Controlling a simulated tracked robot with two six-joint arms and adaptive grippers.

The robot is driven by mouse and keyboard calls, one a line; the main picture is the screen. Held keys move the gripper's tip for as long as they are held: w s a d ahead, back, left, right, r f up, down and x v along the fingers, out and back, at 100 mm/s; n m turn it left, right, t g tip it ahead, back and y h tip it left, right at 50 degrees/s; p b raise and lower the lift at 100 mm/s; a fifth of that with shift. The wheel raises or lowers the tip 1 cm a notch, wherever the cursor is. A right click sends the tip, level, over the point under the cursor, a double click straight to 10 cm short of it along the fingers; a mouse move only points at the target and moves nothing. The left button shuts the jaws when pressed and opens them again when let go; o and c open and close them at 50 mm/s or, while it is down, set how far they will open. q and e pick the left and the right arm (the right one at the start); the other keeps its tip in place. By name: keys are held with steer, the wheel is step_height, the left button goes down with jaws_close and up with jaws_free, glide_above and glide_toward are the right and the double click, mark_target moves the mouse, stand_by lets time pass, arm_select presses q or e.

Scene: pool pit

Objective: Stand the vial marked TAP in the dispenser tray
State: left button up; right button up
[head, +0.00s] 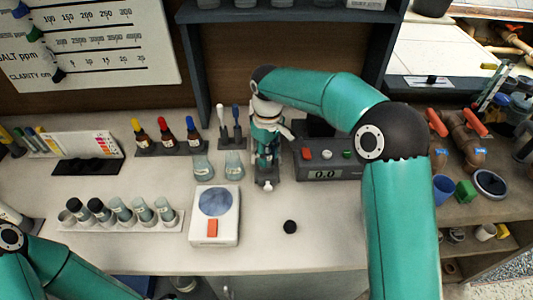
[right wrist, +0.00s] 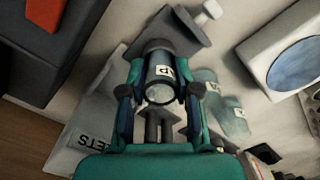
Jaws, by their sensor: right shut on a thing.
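My right gripper (right wrist: 160,92) is shut on a glass vial (right wrist: 160,93) whose white label shows the letters AP. The vial's round end faces the wrist camera. In the head view my right gripper (head: 266,150) is above the bench in front of the grey meter, and the vial cannot be made out clearly. A dark grey plate with a pale knob, apparently the dispenser tray (right wrist: 187,22), lies just beyond the vial in the right wrist view; its knob end also shows in the head view (head: 264,185). Whether vial and plate touch is hidden. My left gripper is out of view.
Two labelled glasses (head: 203,166) stand left of my right gripper. A white scale (head: 214,216) and a rack of vials (head: 120,214) are further left. The grey meter (head: 330,163) is close on the right. Bench around the black disc (head: 290,227) is clear.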

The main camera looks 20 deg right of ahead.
steer(key=shift+f, duration=0.25)
steer(key=o, duration=1.1)
step_height(320, 180, up, 7)
steer(key=p, duration=0.5)
steer(key=shift+p, duration=0.4)
steer(key=shift+s, duration=0.1)
